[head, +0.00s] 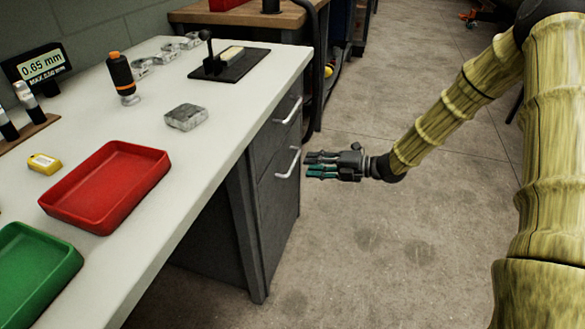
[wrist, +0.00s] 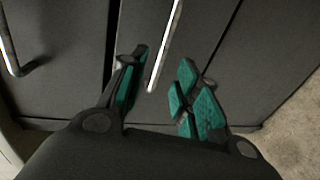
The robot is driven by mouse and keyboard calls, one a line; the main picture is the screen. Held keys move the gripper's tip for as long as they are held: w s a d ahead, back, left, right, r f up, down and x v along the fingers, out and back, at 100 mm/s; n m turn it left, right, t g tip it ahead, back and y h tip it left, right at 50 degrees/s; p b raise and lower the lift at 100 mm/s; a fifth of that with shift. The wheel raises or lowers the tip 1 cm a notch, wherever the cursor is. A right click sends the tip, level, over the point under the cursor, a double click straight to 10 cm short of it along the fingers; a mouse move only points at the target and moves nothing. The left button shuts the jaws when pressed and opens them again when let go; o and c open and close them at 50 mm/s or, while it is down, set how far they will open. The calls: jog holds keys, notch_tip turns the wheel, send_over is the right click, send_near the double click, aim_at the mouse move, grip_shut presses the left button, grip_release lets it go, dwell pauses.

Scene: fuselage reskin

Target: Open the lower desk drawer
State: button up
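The lower desk drawer (head: 281,192) is a dark grey front on the desk's right side, and it looks shut. Its pale bar handle (head: 288,163) also shows in the wrist view (wrist: 164,45). My gripper (head: 309,164) is level with this handle and just to its right in the head view. In the wrist view my gripper (wrist: 160,85) is open, with teal-padded fingers spread apart. The handle's near end shows between the fingertips there. I cannot tell whether any finger touches it.
The upper drawer handle (head: 289,110) is above, and shows at left in the wrist view (wrist: 10,45). The white desktop (head: 215,125) holds a red tray (head: 107,220), a green tray (head: 72,264) and small parts. Concrete floor (head: 370,250) in front of the drawers is clear.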

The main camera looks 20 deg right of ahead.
aim_at(293, 163)
jog(key=shift+b+x, duration=0.95)
jog(key=shift+x, duration=2.55)
grip_shut()
